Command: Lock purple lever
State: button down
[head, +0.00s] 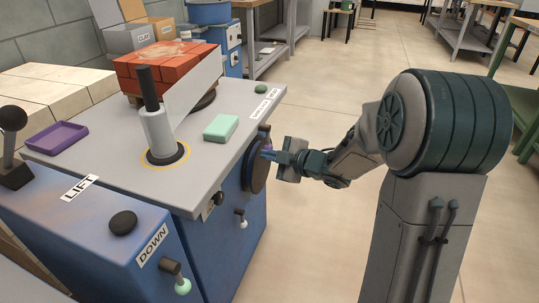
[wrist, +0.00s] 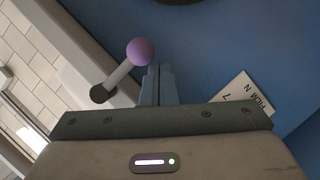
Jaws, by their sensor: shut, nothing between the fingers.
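The purple lever (wrist: 140,52) shows in the wrist view as a purple ball on a pale rod, with a dark pivot at the rod's lower left. It is mounted at a blue panel face, and its rod slants up to the right. My gripper (wrist: 159,72) is shut and empty, its fingertips just right of the purple ball. I cannot tell whether they touch it. In the head view my gripper (head: 270,153) is at the right side of the blue machine, beside a dark round disc (head: 255,160). The lever is hardly discernible there.
The grey machine top (head: 100,140) carries a red brick block (head: 165,65), a grey post with a black handle (head: 157,125), a mint block (head: 221,128) and a purple tray (head: 57,138). A white-knobbed lever (head: 242,221) and a mint-knobbed lever (head: 181,284) are on the front.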

jog(key=s+d+r+p, duration=0.2)
jog(key=s+d+p, duration=0.15)
jog(key=s, duration=0.75)
jog(key=d+r+m+h+p, duration=0.5)
jog(key=r+p, duration=0.3)
jog(key=r, duration=0.1)
jog(key=d+r+m+h+p, duration=0.5)
jog(key=r+h+p, duration=0.1)
jog(key=r+p, duration=0.15)
jog(key=s+a+r+m+g+p, duration=0.2)
jog(key=s+r+m+g+p, duration=0.1)
jog(key=s+r+m+p, duration=0.2)
jog(key=s+a+r+m+g+p, duration=0.2)
jog(key=s+r+m+g+p, duration=0.2)
jog(key=s+r+p, duration=0.5)
jog(key=s+r+m, duration=0.1)
jog(key=s, duration=0.3)
jog(key=shift+s+a, duration=0.15)
jog(key=shift+a, duration=0.05)
